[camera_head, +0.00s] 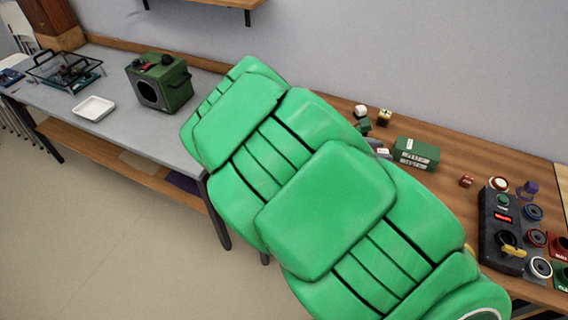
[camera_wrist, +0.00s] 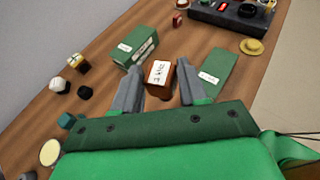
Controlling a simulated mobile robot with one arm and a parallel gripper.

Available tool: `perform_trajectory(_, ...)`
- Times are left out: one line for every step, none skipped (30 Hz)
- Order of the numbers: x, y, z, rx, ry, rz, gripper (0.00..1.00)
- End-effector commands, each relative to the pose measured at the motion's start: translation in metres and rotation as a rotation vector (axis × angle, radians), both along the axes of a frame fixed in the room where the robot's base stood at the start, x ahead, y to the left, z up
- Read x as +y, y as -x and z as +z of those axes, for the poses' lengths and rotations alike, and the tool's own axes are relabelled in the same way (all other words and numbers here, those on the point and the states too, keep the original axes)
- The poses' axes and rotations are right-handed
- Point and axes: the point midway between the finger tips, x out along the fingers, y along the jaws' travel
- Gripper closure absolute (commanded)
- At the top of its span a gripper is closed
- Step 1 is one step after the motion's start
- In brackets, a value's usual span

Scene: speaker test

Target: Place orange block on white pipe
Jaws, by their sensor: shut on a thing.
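My gripper (camera_wrist: 158,88) shows in the wrist view, its two grey fingers on either side of an orange-brown block (camera_wrist: 153,83) with a white label on its top. The gripper is shut on this block. In the head view my green arm covers most of the middle and hides the block. I cannot pick out a white pipe for certain. A pale round disc (camera_wrist: 50,152) shows at the lower left.
A green labelled box (camera_wrist: 134,47) stands left of the block, and another green labelled piece (camera_wrist: 212,76) is to its right. A small red cube (camera_wrist: 177,20), a yellow hat-shaped thing (camera_wrist: 252,47) and a black control box (camera_head: 503,228) are farther off. Bare wooden table (camera_head: 450,150) lies between.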

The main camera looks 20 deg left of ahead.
Motion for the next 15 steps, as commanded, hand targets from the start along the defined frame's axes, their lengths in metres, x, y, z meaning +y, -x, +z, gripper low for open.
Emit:
perform_trajectory(0.024,0.001,0.001,-0.001,-0.001,0.039,0.88)
perform_trajectory(0.036,0.002,0.002,0.000,-0.001,0.059,0.88)
perform_trajectory(0.053,0.004,0.004,-0.003,-0.002,0.085,0.88)
perform_trajectory(0.065,0.006,0.005,-0.003,-0.002,0.105,0.88)
perform_trajectory(0.077,0.007,0.007,-0.002,-0.002,0.124,0.88)
perform_trajectory(0.093,0.011,0.008,-0.002,0.000,0.151,0.88)
perform_trajectory(0.105,0.013,0.009,-0.002,-0.001,0.170,0.88)
perform_trajectory(0.117,0.016,0.010,-0.003,-0.001,0.189,0.88)
perform_trajectory(0.133,0.020,0.012,-0.002,-0.001,0.215,0.88)
perform_trajectory(0.145,0.024,0.013,-0.002,-0.003,0.236,0.88)
perform_trajectory(0.157,0.027,0.015,-0.004,-0.004,0.255,0.88)
perform_trajectory(0.173,0.032,0.017,-0.004,-0.006,0.281,0.88)
perform_trajectory(0.184,0.037,0.018,-0.004,-0.004,0.299,0.88)
perform_trajectory(0.194,0.041,0.020,-0.004,-0.005,0.316,0.88)
perform_trajectory(0.207,0.047,0.021,-0.005,-0.004,0.336,0.88)
